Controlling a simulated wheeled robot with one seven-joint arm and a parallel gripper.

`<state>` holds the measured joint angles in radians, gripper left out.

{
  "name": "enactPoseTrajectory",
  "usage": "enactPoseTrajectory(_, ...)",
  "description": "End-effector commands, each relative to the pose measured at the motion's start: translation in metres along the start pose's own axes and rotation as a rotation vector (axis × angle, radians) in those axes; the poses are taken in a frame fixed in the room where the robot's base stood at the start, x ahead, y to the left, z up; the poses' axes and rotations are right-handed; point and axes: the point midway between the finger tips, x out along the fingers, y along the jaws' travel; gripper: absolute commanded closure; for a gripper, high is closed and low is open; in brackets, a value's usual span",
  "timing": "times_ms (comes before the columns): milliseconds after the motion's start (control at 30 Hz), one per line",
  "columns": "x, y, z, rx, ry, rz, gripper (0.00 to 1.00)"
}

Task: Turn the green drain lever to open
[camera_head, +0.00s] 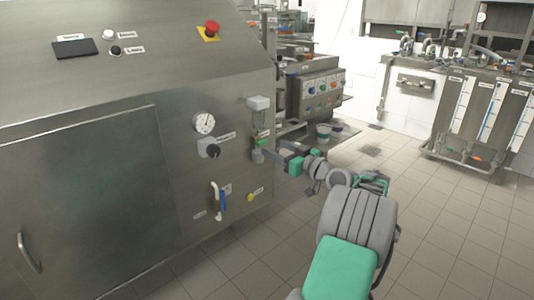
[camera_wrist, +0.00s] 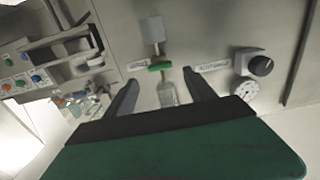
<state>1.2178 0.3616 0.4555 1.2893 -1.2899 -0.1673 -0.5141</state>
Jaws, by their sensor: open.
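The green drain lever (camera_head: 264,142) sits on a small valve on the steel machine's front, below a pale grey box (camera_head: 258,103). In the wrist view the green lever (camera_wrist: 160,67) lies crosswise in the picture, ahead of the gap between my fingers. My gripper (camera_head: 274,152) is open beside the valve in the head view. In the wrist view my gripper (camera_wrist: 158,78) has its two dark fingers spread, with nothing held between them. A clear outlet piece (camera_wrist: 168,93) shows between the fingers. Whether a finger touches the lever I cannot tell.
A dial gauge (camera_head: 204,123) and a black knob (camera_head: 212,150) are left of the valve. A blue-handled pipe (camera_head: 221,200) and a yellow button (camera_head: 250,197) are below. A red emergency button (camera_head: 211,27) is above.

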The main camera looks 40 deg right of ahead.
Motion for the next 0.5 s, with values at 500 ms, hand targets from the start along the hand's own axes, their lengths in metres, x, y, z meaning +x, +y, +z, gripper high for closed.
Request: enactPoseTrajectory(500,0.050,-0.001,0.001,0.002,-0.003,0.000,0.36)
